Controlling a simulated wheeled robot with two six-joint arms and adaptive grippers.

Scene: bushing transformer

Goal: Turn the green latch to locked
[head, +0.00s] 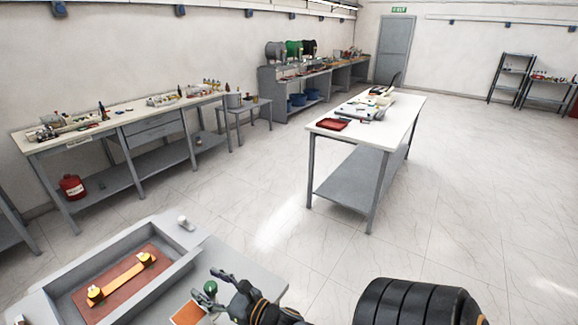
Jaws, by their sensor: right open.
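The green latch (210,287) shows as a small round green knob on the grey bench unit at the bottom of the head view. My right gripper (206,284) is black and open. Its two fingers reach in from the right, one behind and one in front of the green knob. The knob appears between the fingertips; I cannot tell whether they touch it. The latch's lower part and its locked or unlocked position cannot be made out. My left gripper is not in view.
Left of the latch, a grey tray (191,262) holds a brown board with a yellow bar (122,279). An orange-brown panel (187,314) lies beside the latch. A small white knob (185,222) stands on the far rim. A white-topped table (400,115) and workbenches stand farther off, with open floor between.

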